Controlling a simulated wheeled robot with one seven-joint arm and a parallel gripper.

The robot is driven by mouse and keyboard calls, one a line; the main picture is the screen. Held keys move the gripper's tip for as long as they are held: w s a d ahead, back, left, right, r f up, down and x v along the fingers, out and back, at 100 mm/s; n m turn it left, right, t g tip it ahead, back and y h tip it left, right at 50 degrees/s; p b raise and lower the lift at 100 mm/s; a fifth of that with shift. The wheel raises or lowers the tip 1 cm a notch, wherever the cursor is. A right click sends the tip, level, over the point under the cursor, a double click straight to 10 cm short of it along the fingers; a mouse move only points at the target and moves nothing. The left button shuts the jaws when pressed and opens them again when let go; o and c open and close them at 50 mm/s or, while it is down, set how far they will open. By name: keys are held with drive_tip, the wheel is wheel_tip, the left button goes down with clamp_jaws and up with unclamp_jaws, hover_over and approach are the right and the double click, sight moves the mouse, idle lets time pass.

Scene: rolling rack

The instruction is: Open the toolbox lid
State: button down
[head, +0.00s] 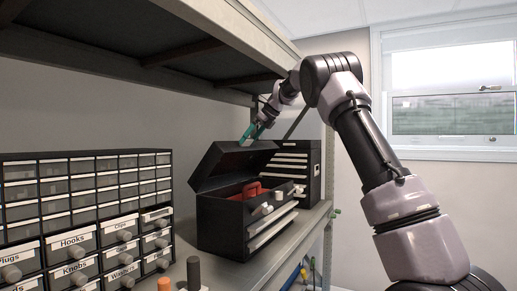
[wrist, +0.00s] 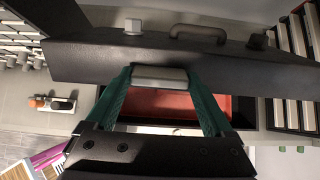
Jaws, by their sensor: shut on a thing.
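The black toolbox (head: 218,225) stands on the shelf with its lid (head: 222,168) raised and tilted back. A red tray (head: 246,190) shows inside, and it also shows in the wrist view (wrist: 172,104). My gripper (head: 247,135) is at the raised lid's upper right edge. In the wrist view its teal fingers (wrist: 160,76) are on either side of a silver latch (wrist: 160,73) on the lid's edge, shut on it. The lid's handle (wrist: 198,31) shows beyond. The contact is small in the head view.
A drawer cabinet (head: 75,240) stands left of the toolbox. A second black tool chest (head: 314,172) stands close behind it on the right. An upper shelf (head: 140,60) hangs above.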

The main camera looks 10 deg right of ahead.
drive_tip(key=shift+w+a+r, duration=0.45)
drive_tip(key=shift+w+a, duration=0.05)
drive_tip(key=shift+a, duration=0.2)
drive_tip(key=shift+w+a+r, duration=0.5)
drive_tip(key=shift+w+a, duration=0.05)
drive_tip(key=shift+a, duration=0.2)
drive_tip(key=shift+w+a+r, duration=0.45)
drive_tip(key=shift+w+a, duration=0.05)
drive_tip(key=shift+a, duration=0.2)
unclamp_jaws()
